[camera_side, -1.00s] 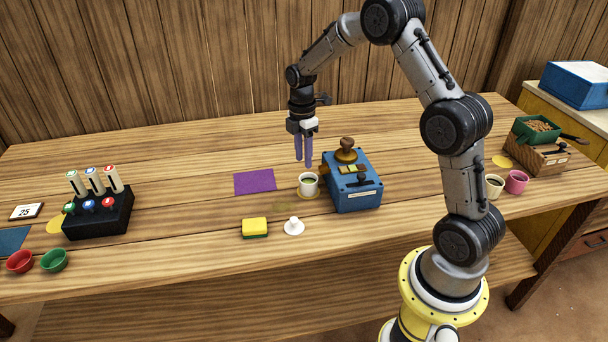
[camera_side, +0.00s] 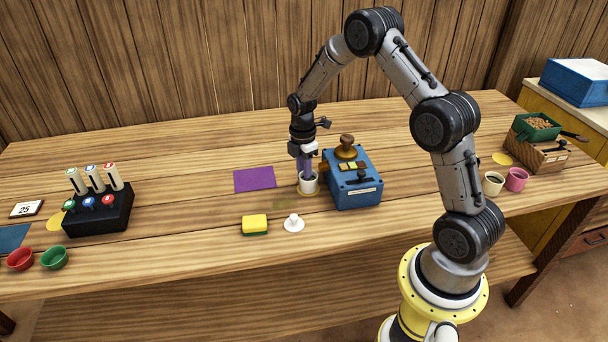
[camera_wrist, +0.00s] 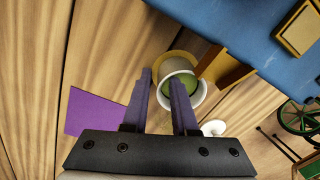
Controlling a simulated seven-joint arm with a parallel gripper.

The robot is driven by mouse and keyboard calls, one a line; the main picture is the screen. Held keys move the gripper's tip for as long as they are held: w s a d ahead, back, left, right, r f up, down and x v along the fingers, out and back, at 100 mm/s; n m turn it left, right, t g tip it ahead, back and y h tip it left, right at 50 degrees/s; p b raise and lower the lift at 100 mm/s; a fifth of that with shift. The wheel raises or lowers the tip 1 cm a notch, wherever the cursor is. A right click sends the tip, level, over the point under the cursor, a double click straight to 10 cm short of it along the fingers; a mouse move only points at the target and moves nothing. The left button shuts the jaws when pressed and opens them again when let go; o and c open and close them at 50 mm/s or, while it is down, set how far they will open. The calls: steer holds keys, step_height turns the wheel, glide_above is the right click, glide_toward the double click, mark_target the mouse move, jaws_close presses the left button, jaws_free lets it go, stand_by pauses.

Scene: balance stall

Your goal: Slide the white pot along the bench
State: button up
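In the wrist view the pot (camera_wrist: 202,94) is partly covered by one finger. My gripper (camera_side: 305,176) points down at the pot, its purple fingers low over it. In the wrist view my gripper (camera_wrist: 162,80) is open with a gap between the fingers. One finger lies over the pot's mouth, the other outside its left side. I cannot tell whether either finger touches the wall.
The blue box (camera_side: 358,198) stands close on the pot's right. A purple square (camera_side: 254,179) lies to the left. A white lid (camera_side: 293,224) and a yellow-green sponge (camera_side: 255,225) lie in front. Bare bench is between the purple square and the black rack (camera_side: 100,215).

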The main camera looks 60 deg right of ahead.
jaws_close()
stand_by(1.2)
